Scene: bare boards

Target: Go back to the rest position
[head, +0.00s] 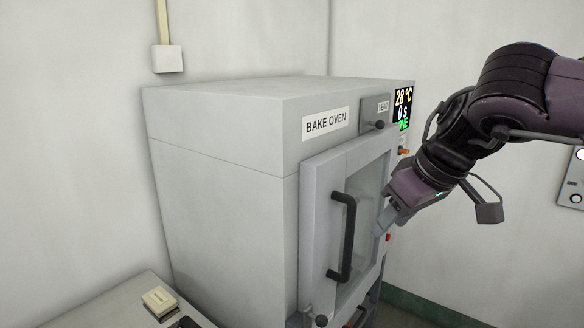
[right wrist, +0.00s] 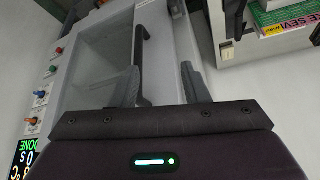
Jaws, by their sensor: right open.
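My right gripper (head: 388,218) is open and empty in front of the bake oven's door, just right of the black door handle in the head view. In the right wrist view its two fingers (right wrist: 160,85) are spread apart, with the black handle (right wrist: 143,60) showing between and beyond them. The handle (head: 344,238) stands upright on the grey door (head: 316,220), which has a window. The door looks closed or nearly so. I cannot tell whether a finger touches the door. My left gripper is out of view.
The large grey bake oven (head: 220,190) fills the middle. Its display (head: 403,108) reads 28 °C, 0 s and DONE. A low surface with a small switch box (head: 158,301) lies at the lower left. A wall panel (head: 573,182) is at the far right.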

